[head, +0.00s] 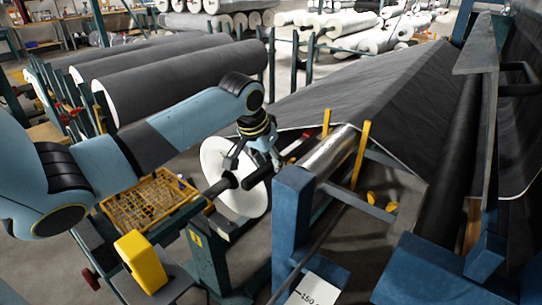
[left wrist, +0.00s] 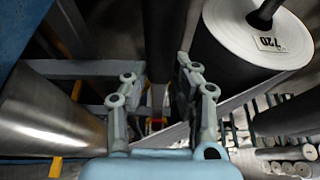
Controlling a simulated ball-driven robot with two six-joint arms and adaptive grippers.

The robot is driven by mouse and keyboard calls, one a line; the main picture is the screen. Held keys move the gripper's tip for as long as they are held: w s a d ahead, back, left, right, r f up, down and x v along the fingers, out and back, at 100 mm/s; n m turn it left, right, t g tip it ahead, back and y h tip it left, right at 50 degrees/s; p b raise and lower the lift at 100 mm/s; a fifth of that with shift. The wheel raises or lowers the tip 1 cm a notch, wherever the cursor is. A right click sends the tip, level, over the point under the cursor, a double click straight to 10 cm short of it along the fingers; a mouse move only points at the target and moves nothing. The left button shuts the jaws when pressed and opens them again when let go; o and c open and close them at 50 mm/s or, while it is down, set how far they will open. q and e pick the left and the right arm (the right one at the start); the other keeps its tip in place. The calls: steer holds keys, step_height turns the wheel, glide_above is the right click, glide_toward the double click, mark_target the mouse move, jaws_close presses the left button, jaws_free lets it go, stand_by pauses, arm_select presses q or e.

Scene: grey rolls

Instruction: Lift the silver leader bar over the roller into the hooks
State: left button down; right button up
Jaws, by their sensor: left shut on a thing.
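My left gripper (head: 268,158) hangs from the blue arm over the near end of the frame, just left of the roller. It is shut on the silver leader bar, which its fingers mostly hide. In the left wrist view its two grey fingers (left wrist: 165,100) point away from me, with a small red part between them. The roller also fills the left of the wrist view (left wrist: 45,115). My right gripper is not in view.
A blue post (head: 290,215) stands at the roller's near end. A black roll with a white end (head: 235,178) is close below the gripper; one also shows at upper right in the wrist view (left wrist: 262,42). Dark fabric (head: 370,85) slopes up behind. A yellow crate (head: 152,198) stands left.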

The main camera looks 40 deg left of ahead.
arm_select(q)
steer(key=shift+w+f, duration=0.1)
steer(key=shift+f, duration=0.35)
arm_select(e)
steer(key=shift+d, duration=0.25)
arm_select(q)
steer(key=c, duration=1.2)
jaws_free()
steer(key=shift+o, duration=0.9)
arm_select(e)
steer(key=shift+a+f, duration=0.1)
steer(key=shift+a, duration=0.25)
arm_select(q)
steer(key=shift+s+r, duration=0.15)
steer(key=shift+s, duration=0.05)
steer(key=v, duration=1.1)
steer(key=shift+r, duration=0.35)
arm_select(e)
steer(key=shift+d, duration=0.15)
